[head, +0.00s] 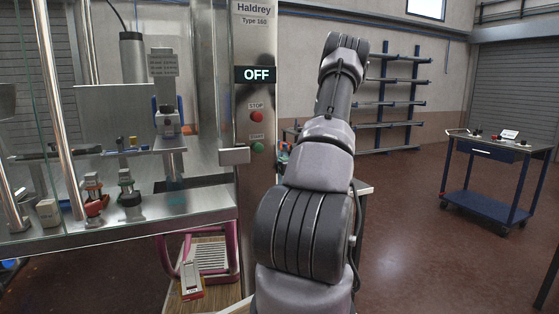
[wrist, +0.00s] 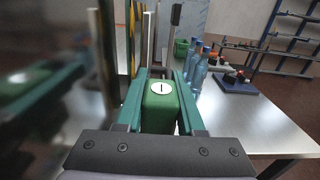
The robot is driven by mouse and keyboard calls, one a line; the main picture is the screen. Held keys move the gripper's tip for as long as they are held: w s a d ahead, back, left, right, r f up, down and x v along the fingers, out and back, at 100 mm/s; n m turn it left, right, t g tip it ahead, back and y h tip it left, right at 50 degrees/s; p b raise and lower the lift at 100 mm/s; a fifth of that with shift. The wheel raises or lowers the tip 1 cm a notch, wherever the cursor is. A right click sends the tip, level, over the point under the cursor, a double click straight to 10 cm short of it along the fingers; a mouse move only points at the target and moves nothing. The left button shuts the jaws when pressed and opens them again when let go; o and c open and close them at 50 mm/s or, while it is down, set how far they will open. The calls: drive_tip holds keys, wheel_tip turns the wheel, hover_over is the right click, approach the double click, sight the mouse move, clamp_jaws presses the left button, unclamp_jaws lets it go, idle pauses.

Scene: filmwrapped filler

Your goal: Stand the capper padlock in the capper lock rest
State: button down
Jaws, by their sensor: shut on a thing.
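A green padlock-like block (wrist: 160,112) with a white disc marked "I" sits between the two teal fingers of my gripper (wrist: 160,76) in the wrist view. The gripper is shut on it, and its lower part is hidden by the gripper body. The block is over or near a light metal table top (wrist: 262,128); I cannot tell whether it touches. A dark blue base (wrist: 236,85) with red and black parts stands beyond it to the right. I cannot tell which thing is the lock rest. In the head view my arm hides the gripper and the block.
Blue bottles (wrist: 198,72) and a green container (wrist: 181,48) stand just beyond the fingers. The near right of the table top is bare. In the head view, the Haldrey machine (head: 254,110) showing "OFF" stands left of my arm, and a blue trolley (head: 486,152) stands at right.

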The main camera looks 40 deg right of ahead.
drive_tip(key=shift+s+f, duration=0.15)
drive_tip(key=shift+f, duration=4.7)
drive_tip(key=shift+f, duration=0.35)
drive_tip(key=shift+c, duration=2.2)
unclamp_jaws()
drive_tip(key=v, duration=1)
drive_tip(key=shift+s, duration=0.4)
